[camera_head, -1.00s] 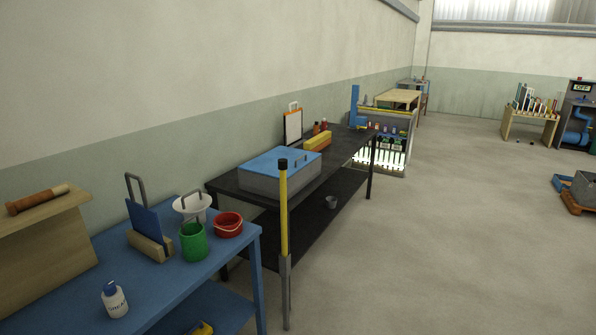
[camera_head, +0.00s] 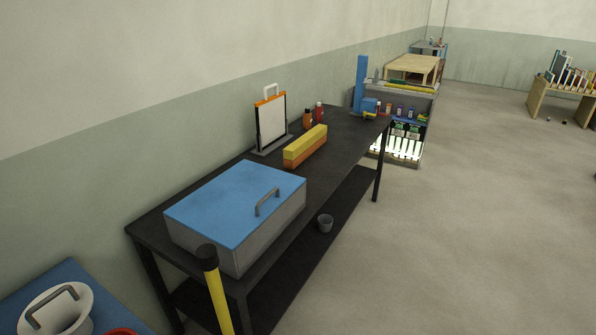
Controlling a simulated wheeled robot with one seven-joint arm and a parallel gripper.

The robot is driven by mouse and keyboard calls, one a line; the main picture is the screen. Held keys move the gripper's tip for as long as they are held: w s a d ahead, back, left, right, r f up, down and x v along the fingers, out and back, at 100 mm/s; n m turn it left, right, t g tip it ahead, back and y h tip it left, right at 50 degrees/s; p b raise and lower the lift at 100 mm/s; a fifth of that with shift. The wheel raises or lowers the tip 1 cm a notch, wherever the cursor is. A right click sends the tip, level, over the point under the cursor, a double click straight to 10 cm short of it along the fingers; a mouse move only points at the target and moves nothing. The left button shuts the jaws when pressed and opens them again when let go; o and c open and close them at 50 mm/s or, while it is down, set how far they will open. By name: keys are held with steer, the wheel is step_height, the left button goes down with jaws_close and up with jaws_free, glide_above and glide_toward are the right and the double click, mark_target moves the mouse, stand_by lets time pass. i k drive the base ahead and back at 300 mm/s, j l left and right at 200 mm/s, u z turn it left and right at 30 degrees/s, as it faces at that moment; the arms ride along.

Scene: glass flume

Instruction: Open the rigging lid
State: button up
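A grey box (camera_head: 262,240) with a flat blue lid (camera_head: 228,203) sits on the near end of a black workbench (camera_head: 344,157). The lid lies flat on the box and looks shut. A grey bar handle (camera_head: 267,202) stands on the lid near its right edge. My gripper is not in view.
A yellow post with a black top (camera_head: 207,256) stands in front of the bench's near corner. An orange-framed white board (camera_head: 271,122), a yellow and orange block (camera_head: 305,146) and small bottles stand farther along the bench. Open floor lies to the right.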

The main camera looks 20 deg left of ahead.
mark_target(227, 210)
steer(key=i+u, duration=0.3)
steer(key=i, duration=0.2)
steer(key=i+l+u, duration=0.15)
steer(key=i+u, duration=0.2)
steer(key=i, duration=0.15)
steer(key=i+u, duration=0.15)
steer(key=u, duration=0.3)
steer(key=i+u, duration=0.2)
steer(key=u, duration=0.3)
steer(key=i+u, duration=0.15)
steer(key=u, duration=0.3)
steer(key=i+l+u, duration=0.15)
steer(key=u, duration=0.3)
steer(key=i+l+u, duration=0.15)
steer(key=u, duration=0.25)
steer(key=i+l+u, duration=0.2)
steer(key=u, duration=0.2)
steer(key=i+l, duration=0.05)
steer(key=i, duration=0.05)
